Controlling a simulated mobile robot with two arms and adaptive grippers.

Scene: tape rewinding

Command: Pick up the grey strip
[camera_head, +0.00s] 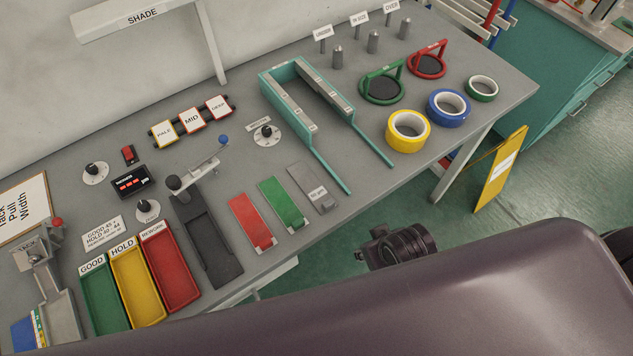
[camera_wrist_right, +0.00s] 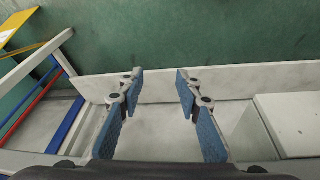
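The grey strip (camera_head: 313,188) lies flat on the grey workbench (camera_head: 350,215) near its front edge, right of a green strip (camera_head: 284,204) and a red strip (camera_head: 252,222). My left gripper is not in view.
A teal U-shaped frame (camera_head: 282,110) stands behind the strips, its arms reaching toward the front edge. Tape rolls, yellow (camera_head: 393,134) and blue (camera_head: 434,106), lie to the right. A dark grey holder (camera_head: 218,255) and coloured trays (camera_head: 136,286) are to the left.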

